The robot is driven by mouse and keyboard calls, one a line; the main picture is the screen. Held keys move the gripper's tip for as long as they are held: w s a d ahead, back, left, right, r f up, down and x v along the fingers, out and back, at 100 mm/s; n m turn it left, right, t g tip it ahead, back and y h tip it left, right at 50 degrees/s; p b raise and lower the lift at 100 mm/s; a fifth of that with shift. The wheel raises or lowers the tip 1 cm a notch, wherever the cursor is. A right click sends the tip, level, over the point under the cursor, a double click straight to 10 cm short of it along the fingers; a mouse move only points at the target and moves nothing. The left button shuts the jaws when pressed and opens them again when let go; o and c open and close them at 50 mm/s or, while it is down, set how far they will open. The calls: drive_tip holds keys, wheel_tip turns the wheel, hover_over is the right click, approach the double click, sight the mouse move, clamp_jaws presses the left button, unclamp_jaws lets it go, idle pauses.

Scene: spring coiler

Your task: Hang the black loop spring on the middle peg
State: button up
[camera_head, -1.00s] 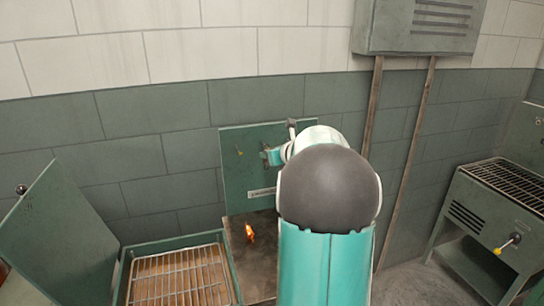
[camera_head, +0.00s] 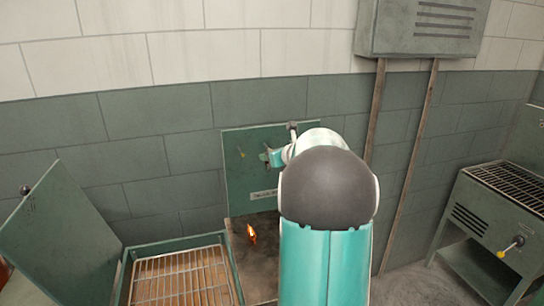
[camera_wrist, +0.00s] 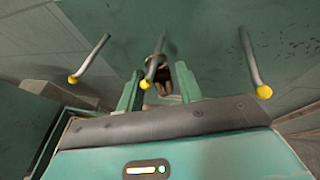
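The green peg board (camera_head: 240,185) stands against the wall in the head view, partly hidden by my arm. In the wrist view it shows a left peg (camera_wrist: 90,60), a middle peg (camera_wrist: 147,76) and a right peg (camera_wrist: 252,67), each with a yellow tip. The dark loop spring (camera_wrist: 168,88) is between the fingers of my gripper (camera_wrist: 160,80), right at the middle peg. Its dark upper part overlaps the peg; I cannot tell whether the loop is around it. In the head view my gripper (camera_head: 272,157) is at the board.
A small orange thing (camera_head: 251,234) is on the brown bench top (camera_head: 262,255) below the board. An open green box with a wire rack (camera_head: 180,278) is at the lower left. A green unit with a grate (camera_head: 505,185) stands far right.

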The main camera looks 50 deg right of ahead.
drive_tip(key=shift+o, duration=0.9)
drive_tip(key=v, duration=1.3)
drive_tip(key=shift+s, duration=0.4)
drive_tip(key=shift+a+r, duration=0.15)
